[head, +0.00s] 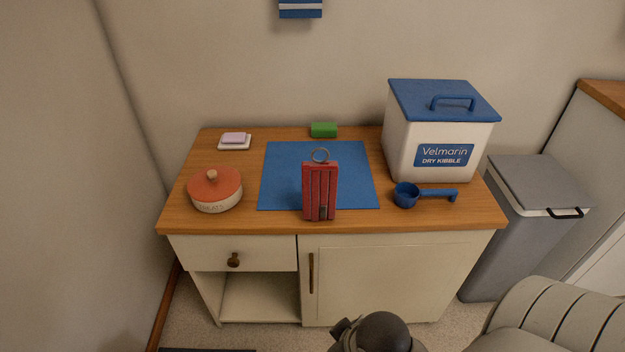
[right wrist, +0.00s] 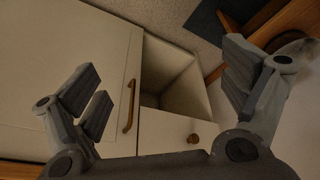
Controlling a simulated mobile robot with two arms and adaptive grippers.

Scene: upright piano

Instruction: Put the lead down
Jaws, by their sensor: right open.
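The red lead (head: 320,190), a folded bundle of straps with a metal ring at its top end, is on the cabinet's wooden top. It overlaps the front part of the blue mat (head: 280,180), and no gripper touches it. I cannot tell whether it lies flat or stands. In the right wrist view my right gripper (right wrist: 165,85) is open with nothing between its fingers, facing the cabinet front (right wrist: 75,60); the lead is not in that view. A dark rounded part of my arm shows at the head view's bottom edge. My left gripper is not in view.
A lidded orange pot (head: 215,189) and a soap dish (head: 235,143) stand left of the mat. A green sponge (head: 324,130) lies behind it. A blue scoop (head: 407,195) and a kibble bin (head: 435,130) stand right. A grey trash bin (head: 530,220) is beside the cabinet.

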